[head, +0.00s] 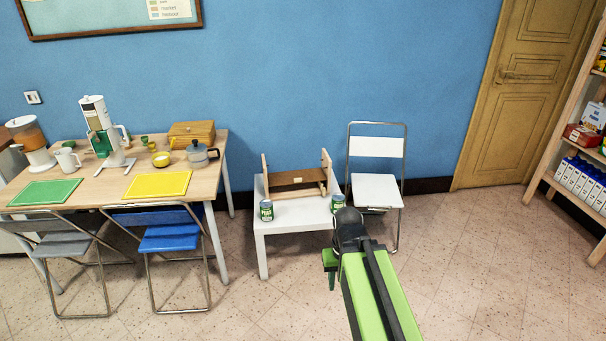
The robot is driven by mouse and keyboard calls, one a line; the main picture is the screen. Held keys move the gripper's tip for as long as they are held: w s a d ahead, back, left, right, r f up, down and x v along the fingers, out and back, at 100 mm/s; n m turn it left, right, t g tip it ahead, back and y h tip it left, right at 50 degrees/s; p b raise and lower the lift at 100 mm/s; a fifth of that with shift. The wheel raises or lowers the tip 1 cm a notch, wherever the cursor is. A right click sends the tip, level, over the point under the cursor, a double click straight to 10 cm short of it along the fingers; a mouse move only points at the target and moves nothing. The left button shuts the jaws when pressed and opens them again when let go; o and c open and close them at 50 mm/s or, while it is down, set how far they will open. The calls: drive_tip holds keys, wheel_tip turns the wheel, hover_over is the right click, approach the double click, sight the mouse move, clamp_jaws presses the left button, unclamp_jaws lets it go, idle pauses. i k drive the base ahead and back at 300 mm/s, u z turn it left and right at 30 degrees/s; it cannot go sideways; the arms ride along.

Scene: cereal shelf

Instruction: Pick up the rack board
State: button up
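A wooden rack stands on the low white table (293,215), with upright end boards at left and right. A darker brown rack board (297,178) lies across between the end boards. Whether it is fixed to them is unclear. My green and black arm reaches up from the bottom, right of centre in the picture. My gripper (331,266) seems to be at the small green part left of the arm's dark joint, in front of the table's right side. Its fingers are too small to tell open from shut. Nothing is clearly held.
Green cans stand on the white table at left (266,210) and right (338,203). A white folding chair (377,188) is close to the table's right. A laden wooden table (100,190) with folding chairs stands left. Shelves (566,130) are far right. Floor at right is clear.

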sight(289, 177)
drive_tip(key=z, duration=0.55)
drive_tip(key=k, duration=1.1)
drive_tip(key=z, duration=0.5)
drive_tip(key=i, duration=2)
drive_tip(key=u, duration=1.2)
drive_tip(key=i, duration=1.95)
drive_tip(key=u, duration=1.6)
drive_tip(key=i, duration=0.85)
drive_tip(key=u, duration=0.5)
drive_tip(key=k, duration=0.65)
drive_tip(key=u, duration=0.25)
drive_tip(key=i, duration=0.65)
drive_tip(key=z, duration=0.15)
